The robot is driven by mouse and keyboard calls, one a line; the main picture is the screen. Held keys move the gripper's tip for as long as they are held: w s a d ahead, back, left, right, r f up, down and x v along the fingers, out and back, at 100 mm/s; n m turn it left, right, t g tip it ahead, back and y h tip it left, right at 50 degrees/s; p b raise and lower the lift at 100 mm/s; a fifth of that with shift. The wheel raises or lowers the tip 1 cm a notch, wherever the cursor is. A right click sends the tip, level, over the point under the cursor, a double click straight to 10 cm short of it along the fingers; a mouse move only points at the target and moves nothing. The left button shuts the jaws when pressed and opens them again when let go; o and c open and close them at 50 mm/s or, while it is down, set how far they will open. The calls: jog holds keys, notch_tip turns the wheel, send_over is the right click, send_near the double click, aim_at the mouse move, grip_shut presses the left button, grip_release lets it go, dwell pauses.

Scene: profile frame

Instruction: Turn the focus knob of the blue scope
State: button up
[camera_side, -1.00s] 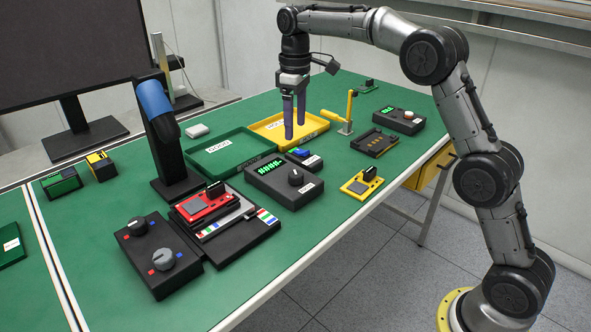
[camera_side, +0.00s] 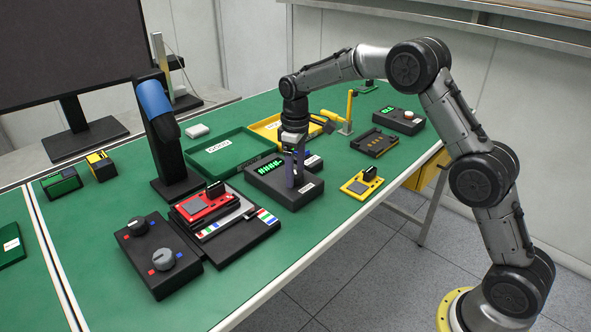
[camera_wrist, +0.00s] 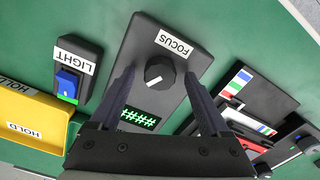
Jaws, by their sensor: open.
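The focus knob (camera_wrist: 160,73) is a round black knob with a pale mark on a dark box (camera_wrist: 150,38) labelled FOCUS, which has a green display. My gripper (camera_wrist: 160,77) is open, with one finger on each side of the knob in the wrist view; I cannot tell whether either finger touches it. In the side view my gripper (camera_side: 295,184) is low over the focus box (camera_side: 262,180), and its fingers hide the knob. The blue scope (camera_side: 156,100) stands on a black stand to the left.
A LIGHT box with a blue switch (camera_wrist: 67,83) is beside the focus box. A yellow HOLD tray (camera_wrist: 30,112) and a green tray (camera_side: 212,163) lie behind. A black stage with a red holder (camera_side: 203,205) and a two-knob box (camera_side: 155,275) are at the left front.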

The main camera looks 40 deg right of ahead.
aim_at(296, 174)
grip_shut()
jog(key=shift+m, duration=2.6)
grip_release()
notch_tip(296, 174, up, 14)
